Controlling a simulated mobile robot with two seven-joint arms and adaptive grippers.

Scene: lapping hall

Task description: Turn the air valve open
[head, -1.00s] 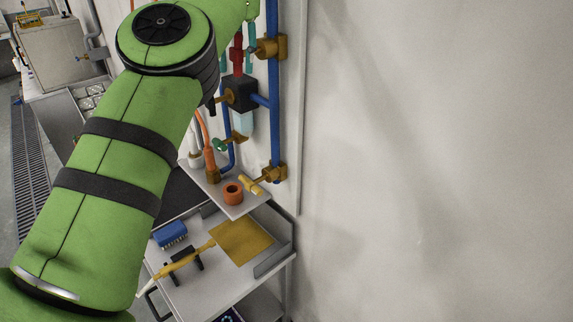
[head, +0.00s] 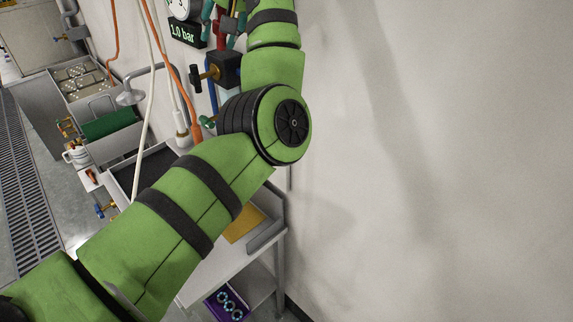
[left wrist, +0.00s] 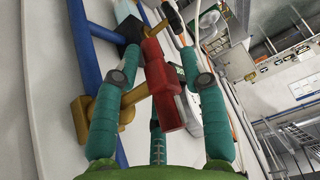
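The red handle (head: 219,38), which looks like the air valve's lever, is on the pipework by the wall above a black block (head: 226,68). It shows large in the left wrist view (left wrist: 163,92). My left gripper (left wrist: 158,48) has its teal fingers on either side of the red handle, with visible gaps, so it looks open and not clamped. In the head view the left gripper (head: 221,28) is partly hidden behind my green arm. My right gripper is in neither view.
A gauge (head: 182,8) with a "1.0 bar" display (head: 186,33) is left of the handle. A brass fitting (head: 205,73) juts from the black block. A blue pipe (left wrist: 84,45) runs close beside the fingers. A bench (head: 215,268) stands below; the wall at right is bare.

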